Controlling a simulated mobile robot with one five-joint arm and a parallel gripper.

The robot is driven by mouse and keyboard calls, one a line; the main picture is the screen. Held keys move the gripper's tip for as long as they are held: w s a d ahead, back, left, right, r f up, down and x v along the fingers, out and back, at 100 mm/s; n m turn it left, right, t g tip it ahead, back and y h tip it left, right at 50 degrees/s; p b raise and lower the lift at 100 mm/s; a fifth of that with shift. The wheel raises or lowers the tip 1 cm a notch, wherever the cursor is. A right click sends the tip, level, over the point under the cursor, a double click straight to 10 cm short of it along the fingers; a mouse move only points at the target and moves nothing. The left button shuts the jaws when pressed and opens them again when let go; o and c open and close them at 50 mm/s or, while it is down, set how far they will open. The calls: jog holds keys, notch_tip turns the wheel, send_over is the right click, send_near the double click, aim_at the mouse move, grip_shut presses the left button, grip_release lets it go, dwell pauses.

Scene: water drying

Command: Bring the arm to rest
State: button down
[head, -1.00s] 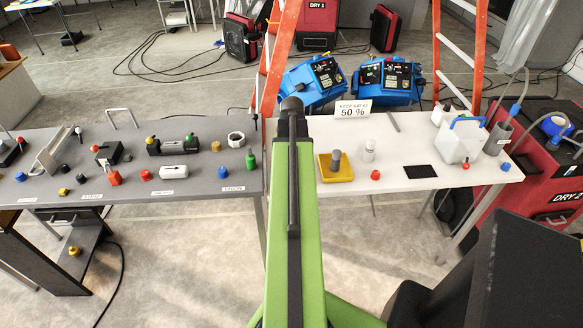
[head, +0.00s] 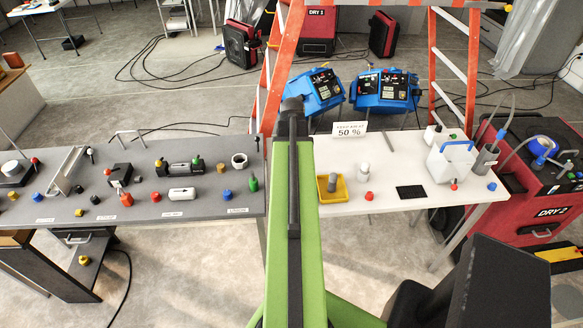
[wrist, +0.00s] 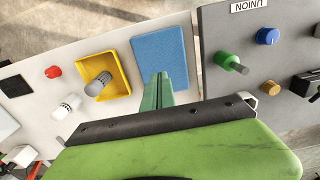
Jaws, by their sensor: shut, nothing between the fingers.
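My gripper (wrist: 158,90) shows in the wrist view as two green fingers close together, shut and empty. They point at the near edge of a blue pad (wrist: 160,55) on the white table; I cannot tell whether they touch it. The gripper's fingers cannot be made out in the head view. The arm hides the blue pad there.
The grey table (head: 215,199) on the left holds knobs and fittings. Orange ladders and blue machines (head: 384,90) stand behind.

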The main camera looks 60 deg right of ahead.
notch_tip(320, 180, up, 2)
jog(key=shift+r+p, duration=0.2)
jog(key=shift+p, duration=0.25)
jog(key=w+a+f+n+b, duration=0.2)
jog(key=w+a+n, duration=0.3)
jog(key=w+a, duration=1.35)
jog(key=w+a+n, duration=0.2)
jog(key=a+n, duration=0.1)
jog(key=a, duration=1.2)
jog(key=w+a+n, duration=0.2)
jog(key=a, duration=1.4)
jog(key=shift+f+n+b, duration=0.4)
jog(key=shift+f+b, duration=0.05)
